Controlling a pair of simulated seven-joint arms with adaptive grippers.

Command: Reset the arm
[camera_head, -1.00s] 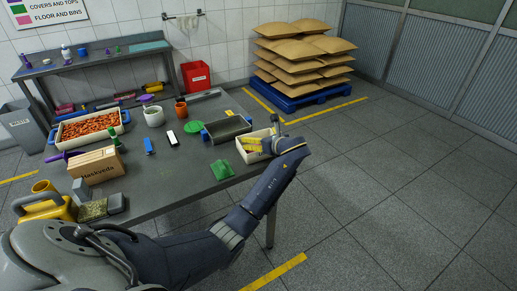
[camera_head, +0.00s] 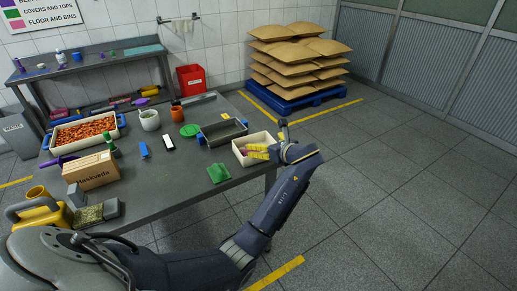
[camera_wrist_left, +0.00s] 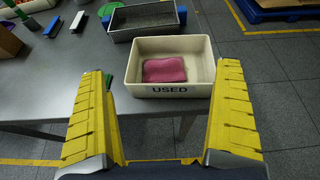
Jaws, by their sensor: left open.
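My left gripper (camera_head: 260,152) is at the right end of the table, by the near right side of a cream bin. In the left wrist view its two yellow ribbed fingers (camera_wrist_left: 165,75) are spread wide with nothing between them. The cream bin (camera_head: 240,152) is marked "USED" in the left wrist view (camera_wrist_left: 192,91). A pink cloth or sponge (camera_wrist_left: 165,69) lies flat inside it, apart from the fingers. My left arm reaches across from the lower left. My right gripper is not in view.
A grey metal tray (camera_head: 222,132) stands behind the bin, and a green cloth (camera_head: 218,173) lies left of it. A cardboard box (camera_head: 91,171) and a tub of orange pieces (camera_head: 85,131) stand further left. The floor right of the table is clear before stacked sacks (camera_head: 295,62).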

